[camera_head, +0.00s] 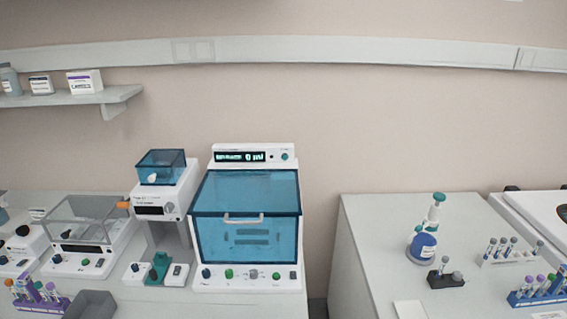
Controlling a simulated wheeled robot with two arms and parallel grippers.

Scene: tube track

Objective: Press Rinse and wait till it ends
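A white machine with a blue see-through cover (246,215) stands on the left bench near the wall. Its cover is down, with a white handle across the front. A small dark display (240,156) on its top shows green text with a 0; the rest is too small to read surely. A front panel (245,275) carries several knobs or buttons in dark, green and grey. I cannot read which one is labelled Rinse. Neither of my grippers shows in the head view.
A smaller device with a blue box top (161,166) stands left of the machine, and a clear-cased balance (88,222) is farther left.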

